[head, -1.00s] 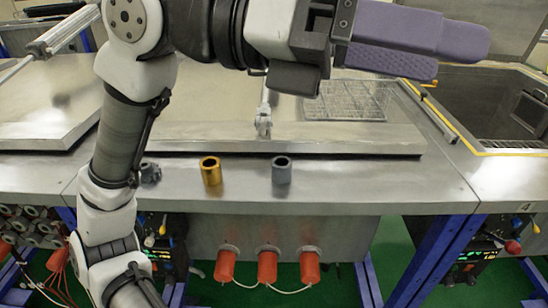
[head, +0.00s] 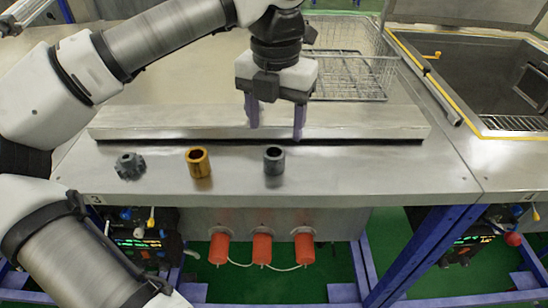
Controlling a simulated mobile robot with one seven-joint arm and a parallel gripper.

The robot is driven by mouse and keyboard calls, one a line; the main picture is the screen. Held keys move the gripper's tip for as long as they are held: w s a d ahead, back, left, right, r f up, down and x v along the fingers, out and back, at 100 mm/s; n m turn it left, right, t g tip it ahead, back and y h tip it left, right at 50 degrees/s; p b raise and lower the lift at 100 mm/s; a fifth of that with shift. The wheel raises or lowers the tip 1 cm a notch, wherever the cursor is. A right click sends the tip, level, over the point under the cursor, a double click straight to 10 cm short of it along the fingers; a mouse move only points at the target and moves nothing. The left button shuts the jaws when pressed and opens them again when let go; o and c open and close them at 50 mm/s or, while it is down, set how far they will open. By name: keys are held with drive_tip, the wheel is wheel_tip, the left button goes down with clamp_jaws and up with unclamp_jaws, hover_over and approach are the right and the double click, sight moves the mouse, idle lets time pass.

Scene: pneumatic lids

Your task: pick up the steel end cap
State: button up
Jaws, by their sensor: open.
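Three small parts stand in a row on the front strip of the steel bench. On the right is a grey hollow cylinder (head: 274,161), in the middle a gold hollow cylinder (head: 198,163), and on the left a dark grey toothed part (head: 130,166). I cannot tell for sure which grey part is the steel end cap. My gripper (head: 275,131) points down with its purple fingers apart and nothing between them. In the head view its fingertips show just above the grey cylinder, not touching it.
A raised metal lid edge (head: 165,122) runs behind the parts. A wire basket (head: 350,75) stands at the back, and an open steel basin (head: 480,80) is at the right. The bench front (head: 370,180) right of the grey cylinder is clear.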

sight(274, 153)
drive_tip(key=shift+w+a+f+p, duration=0.1)
drive_tip(key=shift+f+p, duration=0.6)
drive_tip(key=shift+f, duration=3.25)
drive_tip(key=c, duration=1.2)
drive_tip(key=shift+c, duration=0.4)
drive_tip(key=shift+r, duration=0.15)
